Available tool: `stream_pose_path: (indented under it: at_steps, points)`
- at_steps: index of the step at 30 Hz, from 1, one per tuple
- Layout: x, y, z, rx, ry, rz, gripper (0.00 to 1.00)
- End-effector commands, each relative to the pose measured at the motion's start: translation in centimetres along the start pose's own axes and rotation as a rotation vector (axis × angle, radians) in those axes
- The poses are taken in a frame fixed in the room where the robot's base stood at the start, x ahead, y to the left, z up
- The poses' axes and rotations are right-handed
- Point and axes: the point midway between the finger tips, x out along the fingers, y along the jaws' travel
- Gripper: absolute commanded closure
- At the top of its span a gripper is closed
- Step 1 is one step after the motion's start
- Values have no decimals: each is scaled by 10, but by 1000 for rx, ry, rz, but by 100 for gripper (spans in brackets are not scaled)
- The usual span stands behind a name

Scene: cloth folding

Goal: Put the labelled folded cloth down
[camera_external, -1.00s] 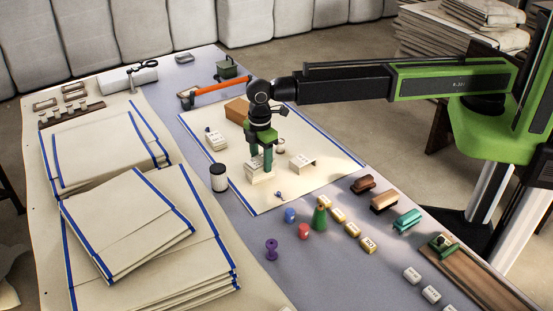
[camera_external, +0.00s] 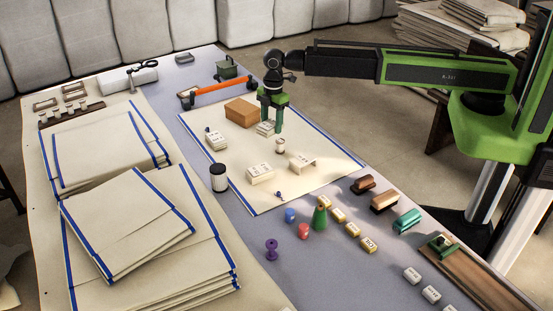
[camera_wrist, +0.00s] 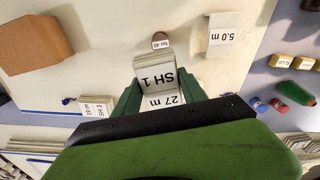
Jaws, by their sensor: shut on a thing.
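My gripper (camera_external: 271,124) points down over the white mat with the blue border (camera_external: 232,178). It is shut on a small pale folded cloth (camera_external: 264,130), just right of the brown box. In the wrist view the cloth (camera_wrist: 155,70) sits between the green fingers and reads "SH 1" and "27 m". I cannot tell whether its underside touches the mat. Other small labelled white bundles lie on the mat: one at the front (camera_external: 260,174), one at the right (camera_external: 302,163) and one at the left (camera_external: 216,140).
A brown box (camera_external: 242,112) stands close left of my gripper. A small spool (camera_external: 280,145) stands in front of it. A dark-topped jar (camera_external: 218,178) stands at the mat's left edge. Large folded sheets (camera_external: 125,220) fill the left. Coloured pieces and small blocks line the right front.

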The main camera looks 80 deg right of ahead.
Motion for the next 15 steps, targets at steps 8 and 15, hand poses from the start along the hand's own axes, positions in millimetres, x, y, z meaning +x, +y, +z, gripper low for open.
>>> stream_pose_path:
  at_steps: [8, 15]
  points:
    - [-10, 69, 144, 209, 8, 13, 91]
    - [-14, 90, 194, 285, 8, 17, 91]
